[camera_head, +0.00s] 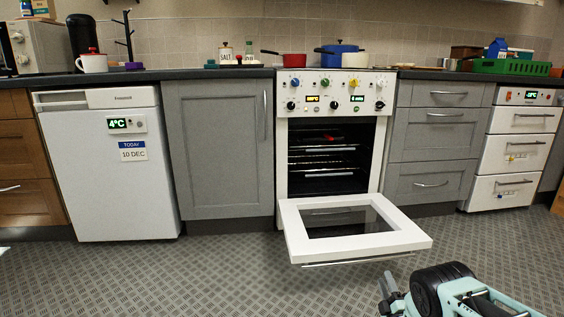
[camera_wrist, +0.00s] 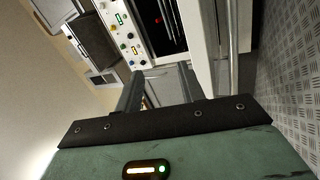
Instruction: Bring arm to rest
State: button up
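My arm reaches in from the lower right of the head view, over the floor in front of the oven. My gripper (camera_head: 386,290) is at its end, to the right of and nearer than the lowered oven door (camera_head: 412,237). In the wrist view my gripper (camera_wrist: 162,78) has its two fingers apart with nothing between them. The white oven (camera_head: 382,150) stands open, with racks and a small red thing (camera_head: 328,137) inside; what the red thing is I cannot tell.
A white fridge (camera_head: 100,190) stands at the left, and a white drawer unit (camera_head: 514,155) at the right. Pots, including a blue pot (camera_head: 342,56), stand on the hob. A green crate (camera_head: 512,66) is on the right counter. The floor (camera_head: 200,275) at the left is clear.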

jog(key=w+a+r+m+g+p, duration=0.1)
jog(key=w+a+r+m+g, duration=0.25)
jog(key=r, duration=0.25)
jog(key=w+a+r+m+g, duration=0.2)
jog(key=w+a+r, duration=0.2)
jog(key=a+r, duration=0.15)
jog(key=s+a+r+m+g+y, duration=0.15)
jog(key=s+a+r+g, duration=0.25)
jog(key=a+r, duration=0.4)
jog(key=s+a+r+m+g+p, duration=0.1)
jog(key=s+a+r+g, duration=0.3)
jog(key=s, duration=0.3)
jog(key=s+a+r+m+g+p, duration=0.1)
jog(key=s+a+r, duration=0.4)
jog(key=s, duration=0.3)
jog(key=s+d+r+g+h+p, duration=0.1)
jog(key=s+d+r+g, duration=0.15)
jog(key=s, duration=0.95)
jog(key=s+d+r+g+h, duration=0.1)
jog(key=s+d+r+g, duration=0.2)
jog(key=s, duration=0.8)
jog(key=s+d+r+g+h+p, duration=0.15)
jog(key=s+r, duration=0.25)
jog(key=s, duration=0.8)
notch_tip(320, 180, up, 38)
jog(key=y+p, duration=0.1)
jog(key=p, duration=3.5)
jog(key=shift+w+a+f, duration=0.2)
jog(key=shift+a+f, duration=0.05)
jog(key=shift+a, duration=0.05)
